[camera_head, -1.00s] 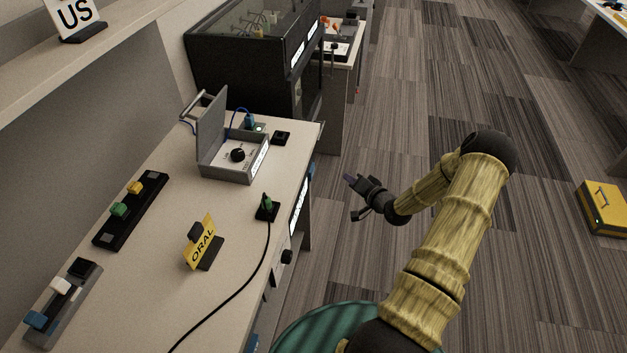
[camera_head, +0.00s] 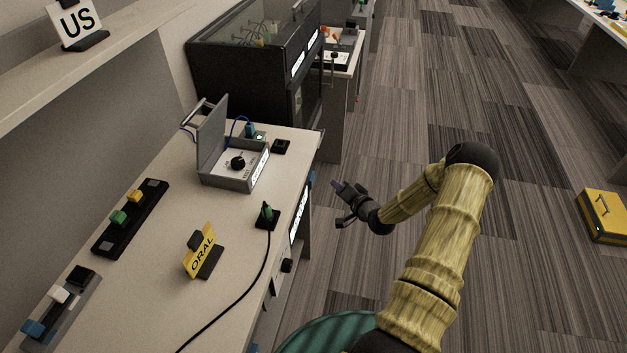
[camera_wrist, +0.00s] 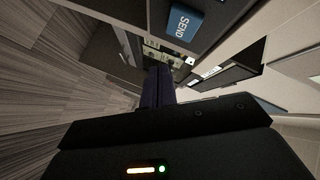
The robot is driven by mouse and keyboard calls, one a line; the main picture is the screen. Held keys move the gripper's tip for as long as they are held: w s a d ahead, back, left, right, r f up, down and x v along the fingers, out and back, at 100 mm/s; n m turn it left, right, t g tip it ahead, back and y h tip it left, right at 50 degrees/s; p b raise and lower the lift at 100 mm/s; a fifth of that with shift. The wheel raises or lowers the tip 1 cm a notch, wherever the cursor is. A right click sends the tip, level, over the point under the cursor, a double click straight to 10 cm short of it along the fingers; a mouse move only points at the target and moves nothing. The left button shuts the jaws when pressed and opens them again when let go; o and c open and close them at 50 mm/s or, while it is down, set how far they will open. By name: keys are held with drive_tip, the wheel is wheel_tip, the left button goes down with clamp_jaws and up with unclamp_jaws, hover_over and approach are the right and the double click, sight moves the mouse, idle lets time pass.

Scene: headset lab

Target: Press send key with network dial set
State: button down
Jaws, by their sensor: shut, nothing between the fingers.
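A blue key marked SEND (camera_wrist: 184,22) sits on a dark panel at the top of the wrist view. A small blue patch (camera_head: 311,181) on the bench front in the head view may be this key. A black dial (camera_head: 238,163) stands on the light panel inside an open grey box (camera_head: 228,182) on the bench. Its setting is too small to read, and I cannot tell if it is the network dial. My gripper (camera_head: 341,187) is shut and empty, over the floor just right of the bench's front edge. Its fingers (camera_wrist: 160,76) point below and left of the SEND key, apart from it.
A yellow ORAL sign (camera_head: 200,252), a small green-topped switch (camera_head: 267,214) with a black cable, and key strips (camera_head: 130,222) stand on the bench. A dark glass-topped cabinet (camera_head: 255,75) stands behind. A yellow case (camera_head: 603,216) lies on the floor at right. The aisle floor is open.

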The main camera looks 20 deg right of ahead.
sight(314, 178)
drive_tip(key=shift+w+a, duration=0.55)
drive_tip(key=shift+a, duration=0.3)
drive_tip(key=shift+w+a, duration=0.55)
drive_tip(key=shift+a, duration=0.25)
idle(0.8)
drive_tip(key=shift+w+a, duration=0.25)
drive_tip(key=shift+a, duration=0.15)
drive_tip(key=shift+w+a, duration=0.25)
drive_tip(key=shift+a, duration=0.1)
idle(0.9)
drive_tip(key=shift+s+d, duration=0.5)
drive_tip(key=shift+d, duration=0.2)
drive_tip(key=s+d, duration=0.1)
drive_tip(key=d, duration=0.1)
drive_tip(key=s+d, duration=0.1)
drive_tip(key=d, duration=0.1)
drive_tip(key=shift+s+b, duration=0.3)
drive_tip(key=shift+s, duration=0.1)
